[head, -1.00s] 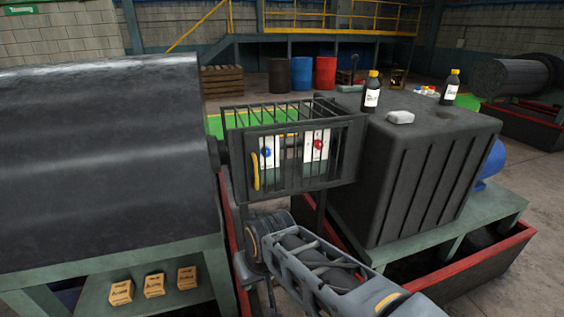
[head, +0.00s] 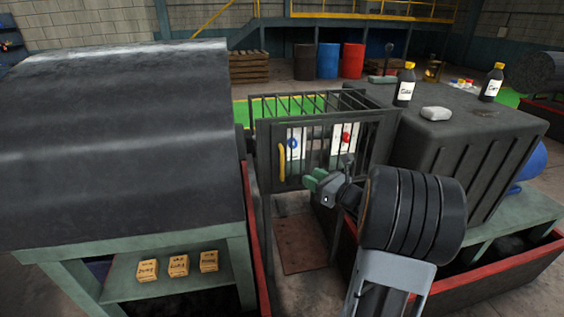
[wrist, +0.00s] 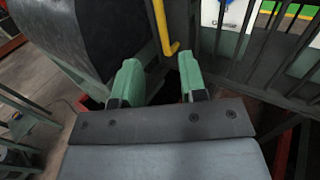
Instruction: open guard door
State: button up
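The guard door (head: 325,160) is a dark barred panel on the front of a cage between the big drum and the black housing. It looks shut. Its yellow handle (head: 281,162) stands upright near the door's left edge; it also shows in the wrist view (wrist: 161,25), ahead of the fingers and between them in the picture. My gripper (head: 314,181) has green fingers and is right of and a little below the handle, in front of the bars. In the wrist view my gripper (wrist: 160,75) has its fingers apart with nothing between them.
The dark drum (head: 120,140) fills the left side. The ribbed black housing (head: 460,150) stands at right, with bottles and a grey block on top. Small boxes (head: 178,265) sit on a shelf below the drum. A red-edged base (head: 255,240) runs beneath.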

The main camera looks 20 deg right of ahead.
jog(key=p, duration=0.3)
send_over(282, 177)
jog(key=shift+w+d, duration=0.2)
jog(key=shift+w, duration=0.15)
grip_shut()
dwell(0.4)
